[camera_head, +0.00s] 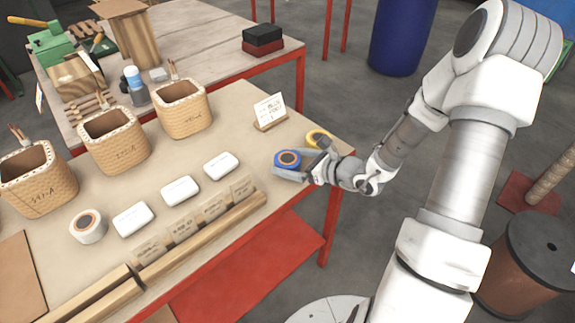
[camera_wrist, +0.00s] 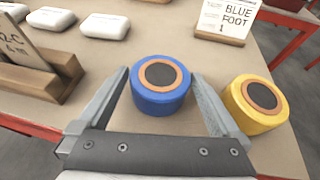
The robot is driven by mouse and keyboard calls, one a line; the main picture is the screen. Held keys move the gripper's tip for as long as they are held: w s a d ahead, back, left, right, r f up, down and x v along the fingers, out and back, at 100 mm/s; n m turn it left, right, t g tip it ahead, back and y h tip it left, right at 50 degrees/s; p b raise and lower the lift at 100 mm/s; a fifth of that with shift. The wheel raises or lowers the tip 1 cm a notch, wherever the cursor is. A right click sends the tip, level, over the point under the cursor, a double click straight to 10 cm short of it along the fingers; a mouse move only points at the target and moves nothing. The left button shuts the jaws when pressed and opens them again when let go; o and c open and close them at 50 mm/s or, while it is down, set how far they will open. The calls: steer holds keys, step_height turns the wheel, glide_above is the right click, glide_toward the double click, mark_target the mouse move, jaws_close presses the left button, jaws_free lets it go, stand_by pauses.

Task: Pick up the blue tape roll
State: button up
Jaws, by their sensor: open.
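The blue tape roll (camera_wrist: 160,99) has an orange-brown core ring and lies flat on the table near its right end. It also shows in the head view (camera_head: 287,160). My gripper (camera_wrist: 158,88) is open, with one finger on each side of the blue roll. The roll sits between the fingers, with a small gap visible at the left finger; at the right finger I cannot tell whether it touches. A yellow tape roll (camera_wrist: 256,103) lies just right of the right finger.
A card on a wooden stand (camera_head: 270,111) stands behind the rolls. White boxes (camera_head: 180,191), a white tape roll (camera_head: 87,226) and small cards in a wooden rail (camera_head: 197,241) lie to the left. Woven baskets (camera_head: 183,107) stand farther back. The table's right edge is close to my gripper.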

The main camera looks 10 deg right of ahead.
steer(key=shift+w+a+f, duration=0.2)
steer(key=shift+w+a, duration=0.15)
steer(key=shift+w, duration=0.15)
steer(key=c, duration=1.2)
steer(key=shift+o, duration=0.2)
steer(key=shift+r, duration=0.15)
